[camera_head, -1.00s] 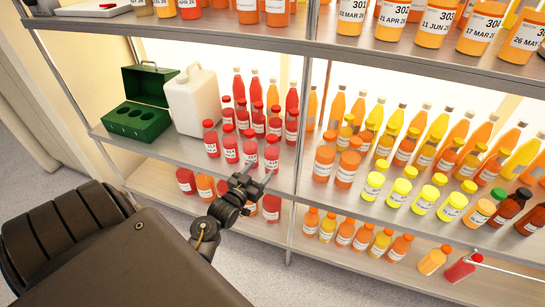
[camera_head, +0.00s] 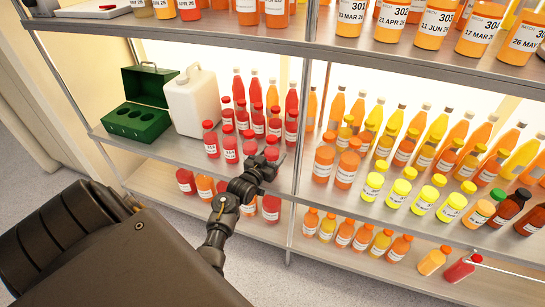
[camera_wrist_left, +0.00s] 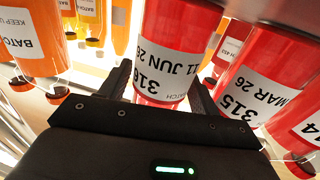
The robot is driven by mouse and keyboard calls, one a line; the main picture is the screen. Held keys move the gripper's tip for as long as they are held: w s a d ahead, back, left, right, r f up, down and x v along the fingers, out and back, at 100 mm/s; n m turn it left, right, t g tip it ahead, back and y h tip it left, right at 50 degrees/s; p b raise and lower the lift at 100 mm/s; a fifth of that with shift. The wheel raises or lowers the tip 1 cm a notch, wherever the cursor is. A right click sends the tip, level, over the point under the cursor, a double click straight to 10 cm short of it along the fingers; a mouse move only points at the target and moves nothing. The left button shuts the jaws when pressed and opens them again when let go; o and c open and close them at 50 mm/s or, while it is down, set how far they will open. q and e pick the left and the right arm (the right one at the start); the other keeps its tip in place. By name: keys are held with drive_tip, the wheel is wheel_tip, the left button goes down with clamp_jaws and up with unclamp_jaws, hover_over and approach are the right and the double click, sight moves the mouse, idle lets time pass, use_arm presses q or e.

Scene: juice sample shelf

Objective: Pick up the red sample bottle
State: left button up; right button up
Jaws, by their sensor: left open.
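A red sample bottle (camera_wrist_left: 170,45) labelled 316, 11 JUN 26 stands between the two open fingers of my left gripper (camera_wrist_left: 160,88) in the left wrist view, one finger on each side. In the head view the left gripper (camera_head: 268,161) is at the front right of the red group on the middle shelf, and it hides the lower part of a red bottle (camera_head: 271,142). I cannot tell whether the fingers touch the glass. Another red bottle (camera_wrist_left: 258,85), labelled 315, stands close beside it. My right gripper is out of view.
More red bottles (camera_head: 230,150) stand to the left and behind. Orange bottles (camera_head: 323,163) stand right of the shelf post (camera_head: 297,160). A white canister (camera_head: 197,103) and a green box (camera_head: 137,122) are further left. Bottles also fill the shelves above and below.

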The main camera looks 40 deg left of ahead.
sight(272, 138)
use_arm(q)
drive_tip(key=shift+c, duration=0.2)
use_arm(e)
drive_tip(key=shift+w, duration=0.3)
